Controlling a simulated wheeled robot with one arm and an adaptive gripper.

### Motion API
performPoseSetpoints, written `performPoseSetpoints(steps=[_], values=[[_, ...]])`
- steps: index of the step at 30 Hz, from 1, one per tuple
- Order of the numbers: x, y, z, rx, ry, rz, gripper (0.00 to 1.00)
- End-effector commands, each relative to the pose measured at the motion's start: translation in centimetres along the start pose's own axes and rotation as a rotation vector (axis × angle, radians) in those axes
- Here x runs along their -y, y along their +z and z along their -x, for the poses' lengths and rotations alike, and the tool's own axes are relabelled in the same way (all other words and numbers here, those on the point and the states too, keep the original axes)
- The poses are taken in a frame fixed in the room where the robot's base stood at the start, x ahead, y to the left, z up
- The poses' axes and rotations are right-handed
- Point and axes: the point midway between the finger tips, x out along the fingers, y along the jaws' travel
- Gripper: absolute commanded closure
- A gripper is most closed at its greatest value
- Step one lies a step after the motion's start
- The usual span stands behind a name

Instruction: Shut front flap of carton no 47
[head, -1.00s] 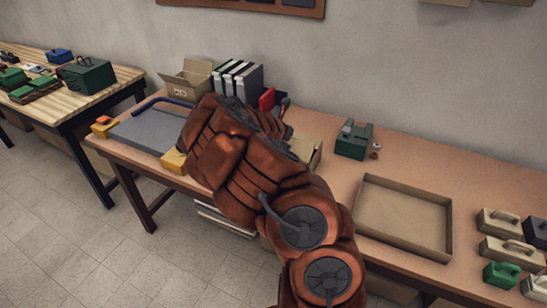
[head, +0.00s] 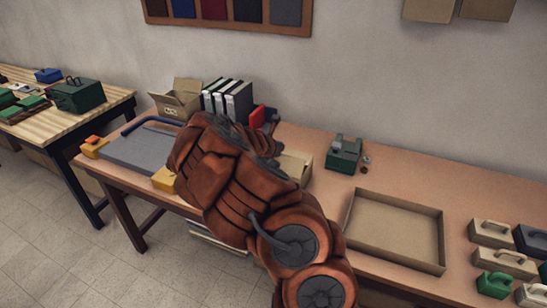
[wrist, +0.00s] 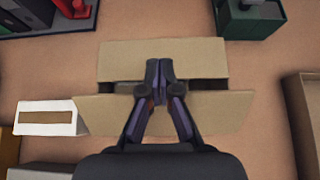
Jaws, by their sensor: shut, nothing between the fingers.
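A tan carton (wrist: 205,60) lies under my gripper in the wrist view. One flap panel is on its far side, and another panel, its near flap (wrist: 225,112), is on the side towards me. A narrow dark gap shows between them. My gripper (wrist: 160,66) is shut and empty, with its fingertips over the far panel; I cannot tell whether they touch it. In the head view my arm hides the gripper and most of this carton (head: 297,166). Another open carton (head: 177,102) stands at the back left; its label is too small to read.
Binders (head: 228,98) stand behind my arm. A green device (head: 343,154) sits right of the near carton, with a shallow tan tray (head: 396,228) farther right. Handled blocks (head: 492,234) fill the right end. Bare tabletop lies between the device and tray.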

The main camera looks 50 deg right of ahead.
Motion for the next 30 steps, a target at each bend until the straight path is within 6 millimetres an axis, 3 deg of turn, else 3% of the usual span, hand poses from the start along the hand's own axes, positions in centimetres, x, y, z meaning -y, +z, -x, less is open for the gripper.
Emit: performPoseSetpoints(steps=[13, 22, 30], values=[[0.0, 1.1, 1.1, 0.000, 0.000, 0.000, 1.00], [-0.5, 1.8, 4.9, 0.001, 0.003, 0.001, 1.00], [-0.2, 3.2, 5.8, 0.001, -0.002, -0.004, 1.00]])
